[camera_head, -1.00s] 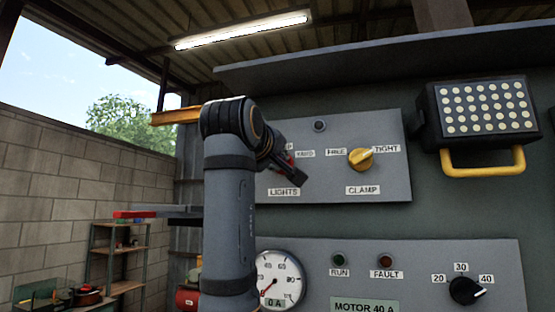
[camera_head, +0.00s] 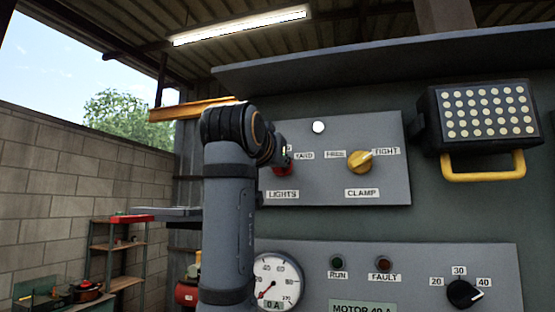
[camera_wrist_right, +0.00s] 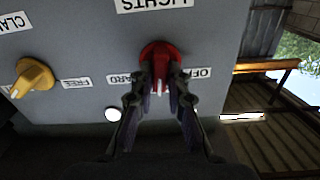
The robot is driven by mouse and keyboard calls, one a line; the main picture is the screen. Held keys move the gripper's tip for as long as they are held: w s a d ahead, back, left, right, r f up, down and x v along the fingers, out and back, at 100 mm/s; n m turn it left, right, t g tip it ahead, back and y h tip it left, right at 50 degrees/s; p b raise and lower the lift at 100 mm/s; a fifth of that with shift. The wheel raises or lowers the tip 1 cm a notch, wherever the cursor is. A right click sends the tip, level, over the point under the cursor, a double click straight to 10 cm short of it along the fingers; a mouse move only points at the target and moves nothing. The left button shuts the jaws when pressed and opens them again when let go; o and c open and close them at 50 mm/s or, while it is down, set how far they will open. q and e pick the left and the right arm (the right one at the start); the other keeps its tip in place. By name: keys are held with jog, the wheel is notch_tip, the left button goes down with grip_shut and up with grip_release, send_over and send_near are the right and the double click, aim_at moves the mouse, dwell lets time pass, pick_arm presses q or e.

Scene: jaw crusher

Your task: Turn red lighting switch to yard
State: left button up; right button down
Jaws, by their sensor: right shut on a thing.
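The red lighting switch (camera_head: 283,171) is on the upper grey panel above the LIGHTS label, partly hidden by my right arm in the head view. In the right wrist view, which shows the panel upside down, the red switch (camera_wrist_right: 158,52) sits between the YARD label (camera_wrist_right: 120,79) and the OFF label (camera_wrist_right: 197,73). My right gripper (camera_wrist_right: 162,88) is shut on it, with a finger on each side. A white mark on the switch shows between the fingers, pointing toward the gap between the labels. The small lamp (camera_head: 319,127) is bright white. My left gripper is not in view.
The yellow clamp knob (camera_head: 360,162) is right of the switch, between FREE and TIGHT. A floodlight (camera_head: 482,113) with a yellow handle juts out farther right. A gauge (camera_head: 275,281) and a black dial (camera_head: 464,293) are on the lower panel. A block wall and shelves stand left.

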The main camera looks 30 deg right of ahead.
jog(key=m+p, duration=0.1)
jog(key=m, duration=0.9)
jog(key=shift+s+d+f+p, duration=0.1)
jog(key=shift+s+f+p, duration=0.05)
jog(key=shift+p, duration=0.25)
jog(key=shift+m, duration=0.4)
jog(key=c, duration=1.3)
grip_release()
jog(key=v, duration=0.7)
jog(key=shift+s, duration=0.15)
